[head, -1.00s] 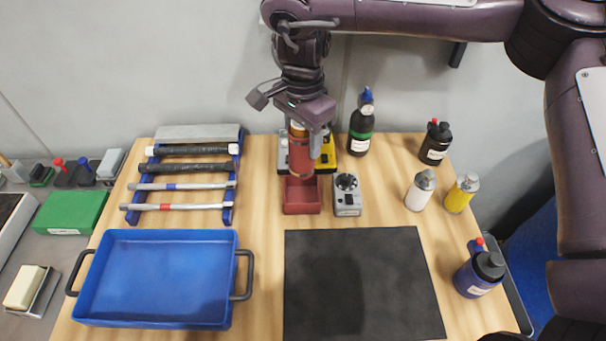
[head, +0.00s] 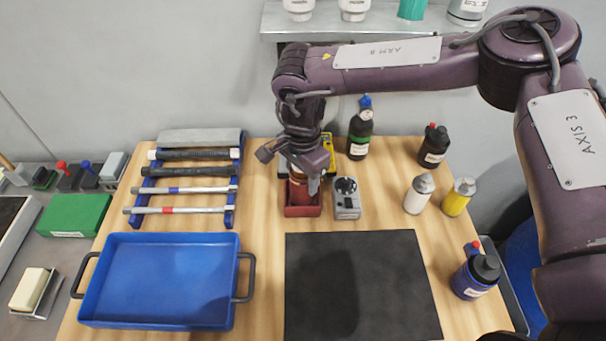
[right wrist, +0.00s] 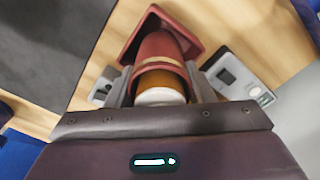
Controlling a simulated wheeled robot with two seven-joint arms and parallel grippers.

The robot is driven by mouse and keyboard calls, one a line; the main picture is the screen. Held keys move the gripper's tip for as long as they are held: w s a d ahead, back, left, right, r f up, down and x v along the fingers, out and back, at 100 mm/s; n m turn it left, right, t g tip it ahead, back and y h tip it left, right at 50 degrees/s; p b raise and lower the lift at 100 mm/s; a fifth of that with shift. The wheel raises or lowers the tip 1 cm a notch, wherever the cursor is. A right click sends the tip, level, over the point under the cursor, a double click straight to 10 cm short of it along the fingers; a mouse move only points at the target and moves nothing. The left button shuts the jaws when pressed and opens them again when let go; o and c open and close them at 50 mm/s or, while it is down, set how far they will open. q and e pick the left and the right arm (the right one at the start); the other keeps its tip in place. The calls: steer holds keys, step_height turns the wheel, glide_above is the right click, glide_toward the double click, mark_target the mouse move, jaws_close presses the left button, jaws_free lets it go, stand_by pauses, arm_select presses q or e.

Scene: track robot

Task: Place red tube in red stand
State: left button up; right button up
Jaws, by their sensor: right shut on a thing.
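The red tube (right wrist: 160,50) is dark red with an orange-brown band and a pale cap at its upper end. My right gripper (head: 302,182) is shut on it; in the right wrist view the fingers (right wrist: 158,90) close on both its sides. The red stand (head: 302,211) is a small open box on the wooden table. The tube's lower end is inside the stand's rim (right wrist: 192,22); whether it touches the bottom is hidden. My left gripper is not in view.
A grey device with a black knob (head: 346,204) stands close right of the stand. A black mat (head: 400,270) and blue tray (head: 160,285) lie in front. A blue rack with rods (head: 230,205) is left. Several bottles (head: 419,193) stand right.

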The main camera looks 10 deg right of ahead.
steer(key=shift+f, duration=0.1)
steer(key=o, duration=1.1)
steer(key=shift+r, duration=0.45)
step_height(320, 180, up, 12)
steer(key=shift+f+b, duration=0.25)
steer(key=shift+b, duration=0.75)
